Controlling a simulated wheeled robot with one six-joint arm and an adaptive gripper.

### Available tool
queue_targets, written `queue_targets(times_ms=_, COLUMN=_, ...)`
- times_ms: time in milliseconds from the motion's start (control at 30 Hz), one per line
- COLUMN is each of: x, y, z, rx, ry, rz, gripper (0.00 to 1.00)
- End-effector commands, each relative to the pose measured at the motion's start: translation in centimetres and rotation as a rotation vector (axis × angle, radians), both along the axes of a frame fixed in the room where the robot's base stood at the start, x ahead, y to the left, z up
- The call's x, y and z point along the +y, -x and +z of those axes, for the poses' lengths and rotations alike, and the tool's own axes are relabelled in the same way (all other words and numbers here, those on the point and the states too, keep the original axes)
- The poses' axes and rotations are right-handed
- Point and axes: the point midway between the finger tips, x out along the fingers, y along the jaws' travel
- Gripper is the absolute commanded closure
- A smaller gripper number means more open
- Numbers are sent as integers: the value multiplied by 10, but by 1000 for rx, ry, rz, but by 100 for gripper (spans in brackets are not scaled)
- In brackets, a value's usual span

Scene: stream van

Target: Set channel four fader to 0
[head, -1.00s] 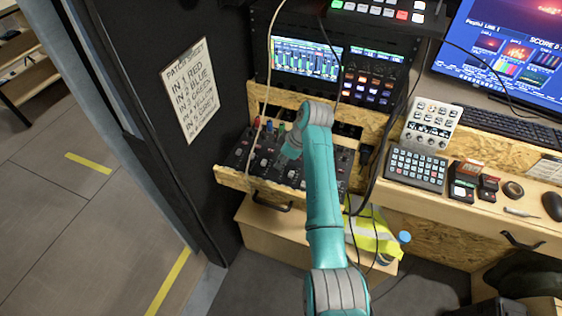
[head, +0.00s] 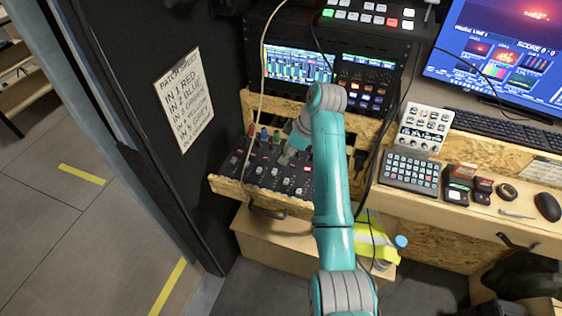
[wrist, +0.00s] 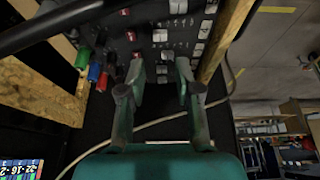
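The audio mixer (head: 262,178) is a black panel in a wooden drawer tray under the rack, with rows of white and red caps and buttons. Red, blue and green plugs stand at its back left. My gripper (head: 287,156) is over the middle of the mixer, pointing down. In the wrist view the mixer (wrist: 145,32) fills the top, and my gripper (wrist: 158,88) has its two fingers apart with nothing between them. White caps show beyond the fingertips. I cannot tell which is the channel four fader. My arm hides the mixer's right part.
A patch sheet (head: 184,102) hangs on the dark panel at the left. A beige cable (head: 258,85) drops in front of the rack to the drawer. A button pad (head: 411,172) and a small white mixer (head: 426,127) stand on the desk at the right. A yellow vest (head: 372,236) lies below.

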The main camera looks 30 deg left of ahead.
Motion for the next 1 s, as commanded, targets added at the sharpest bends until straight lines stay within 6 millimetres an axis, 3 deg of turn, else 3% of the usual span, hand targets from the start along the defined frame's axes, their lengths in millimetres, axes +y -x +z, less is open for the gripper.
queue_targets(times_ms=100, x=-6, y=-2, z=16, rx=-2, ry=-1, rz=-1, gripper=67)
queue_targets(times_ms=300, x=-12, y=-3, z=28, rx=0, ry=0, rz=-1, gripper=67)
queue_targets(times_ms=1000, x=-12, y=-3, z=29, rx=1, ry=0, rz=-1, gripper=67)
